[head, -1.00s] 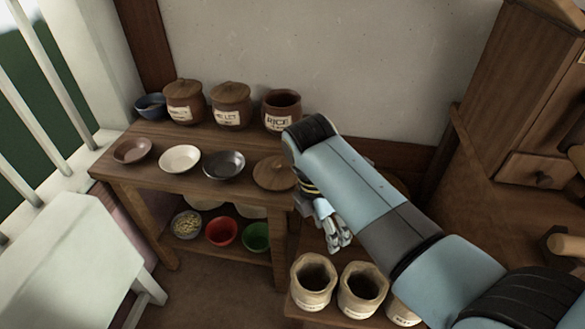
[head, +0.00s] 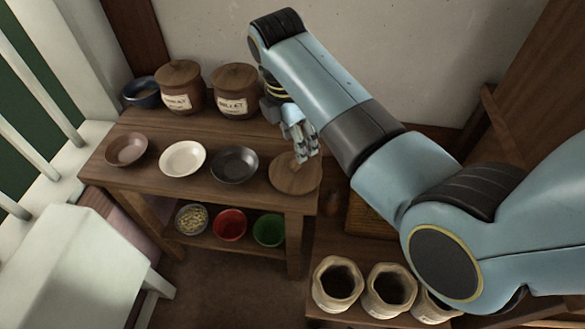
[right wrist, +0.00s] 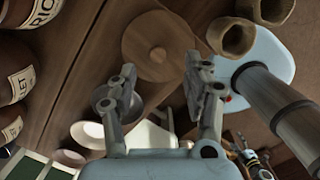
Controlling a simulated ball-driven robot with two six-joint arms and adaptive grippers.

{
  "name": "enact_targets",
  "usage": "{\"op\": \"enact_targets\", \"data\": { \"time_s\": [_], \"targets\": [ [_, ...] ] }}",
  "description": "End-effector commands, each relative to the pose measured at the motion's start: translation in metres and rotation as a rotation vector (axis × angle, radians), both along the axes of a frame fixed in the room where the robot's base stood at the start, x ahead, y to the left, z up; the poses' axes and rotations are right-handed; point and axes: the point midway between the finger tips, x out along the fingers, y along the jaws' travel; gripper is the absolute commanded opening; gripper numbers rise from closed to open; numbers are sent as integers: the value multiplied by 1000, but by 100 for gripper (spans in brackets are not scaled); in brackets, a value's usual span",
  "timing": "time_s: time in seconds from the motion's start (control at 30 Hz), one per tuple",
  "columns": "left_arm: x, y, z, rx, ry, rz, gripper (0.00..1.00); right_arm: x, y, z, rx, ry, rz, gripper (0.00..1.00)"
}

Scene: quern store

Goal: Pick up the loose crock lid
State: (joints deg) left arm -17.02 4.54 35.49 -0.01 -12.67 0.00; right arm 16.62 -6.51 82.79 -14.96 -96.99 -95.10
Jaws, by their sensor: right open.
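The loose crock lid (head: 293,178) is a round brown wooden disc with a small knob. It lies flat at the right end of the wooden bench top, right of the dark bowl. In the right wrist view the lid (right wrist: 150,45) lies beyond the fingertips, its knob in plain sight. My right gripper (head: 303,152) is open and empty, over the lid's far part in the head view. In the right wrist view the right gripper (right wrist: 160,75) has its fingers spread, and nothing is between them. The rice crock, lidless in the earlier frame, is hidden behind my right arm in the head view.
Two lidded crocks (head: 236,92) stand at the back of the bench (head: 140,186). A brown bowl (head: 126,148), a white bowl (head: 182,158) and a dark bowl (head: 235,165) line its front. Open sacks (head: 337,282) stand lower right. The wall is close behind.

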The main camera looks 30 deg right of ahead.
Motion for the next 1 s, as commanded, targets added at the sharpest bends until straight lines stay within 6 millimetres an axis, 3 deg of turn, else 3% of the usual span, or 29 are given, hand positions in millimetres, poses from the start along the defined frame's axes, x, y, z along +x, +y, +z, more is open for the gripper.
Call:
{"op": "enact_targets", "data": {
  "time_s": [0.03,0.17,0.3,0.5,0.8,1.0],
  "targets": [
    [-11,0,-4,-1,16,1,65,0,-1,-9,-1,0,0,50],
    [-25,-1,-7,-1,36,2,65,1,-2,-18,-1,-1,0,50],
    [-21,-1,-14,-1,29,1,65,1,2,-37,0,1,1,50],
    [3,-1,-24,-1,-5,0,65,3,2,-66,-1,1,0,50],
    [-2,-1,-24,-1,2,0,65,3,1,-69,0,-2,-1,50],
    [-11,0,-25,0,16,0,65,3,1,-69,0,-2,0,25]
  ]
}}
